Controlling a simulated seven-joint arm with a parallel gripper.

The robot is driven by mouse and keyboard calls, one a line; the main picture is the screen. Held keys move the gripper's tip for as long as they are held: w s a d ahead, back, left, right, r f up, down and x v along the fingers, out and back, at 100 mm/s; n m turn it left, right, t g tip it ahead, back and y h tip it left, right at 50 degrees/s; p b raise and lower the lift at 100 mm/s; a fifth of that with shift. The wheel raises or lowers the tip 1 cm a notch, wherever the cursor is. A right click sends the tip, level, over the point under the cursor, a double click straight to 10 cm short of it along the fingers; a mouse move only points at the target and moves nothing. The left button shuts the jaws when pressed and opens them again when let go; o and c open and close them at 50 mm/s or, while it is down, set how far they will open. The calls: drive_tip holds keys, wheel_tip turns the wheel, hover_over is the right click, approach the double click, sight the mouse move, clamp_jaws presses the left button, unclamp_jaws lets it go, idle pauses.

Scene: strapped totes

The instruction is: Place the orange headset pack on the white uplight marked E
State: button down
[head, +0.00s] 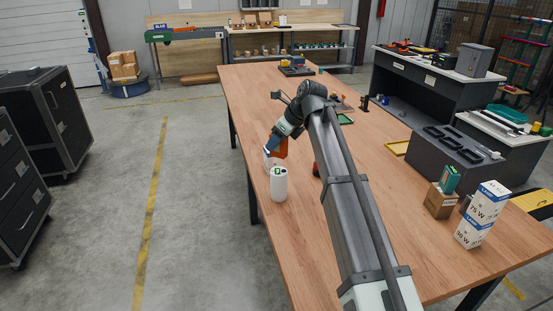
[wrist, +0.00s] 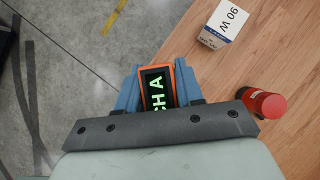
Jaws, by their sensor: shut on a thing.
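The orange headset pack (head: 280,148) is between the blue fingers of my gripper (head: 274,143). In the wrist view it (wrist: 158,88) has an orange rim and a dark face with green letters "CH A". My gripper (wrist: 156,92) is shut on it near the table's left edge. A white cylinder (head: 279,185) with a green mark on top stands upright in front of my gripper in the head view. It looks like an uplight, but its letter is too small to read. The cylinder does not clearly show in the wrist view.
A white box marked 90 W (wrist: 224,22) and a red cylinder (wrist: 264,104) stand near my gripper.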

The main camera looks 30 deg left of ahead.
sight(276, 156)
drive_tip(key=shift+f, duration=2.9)
drive_tip(key=shift+f, duration=0.1)
drive_tip(key=c, duration=0.7)
unclamp_jaws()
drive_tip(key=v, duration=1.2)
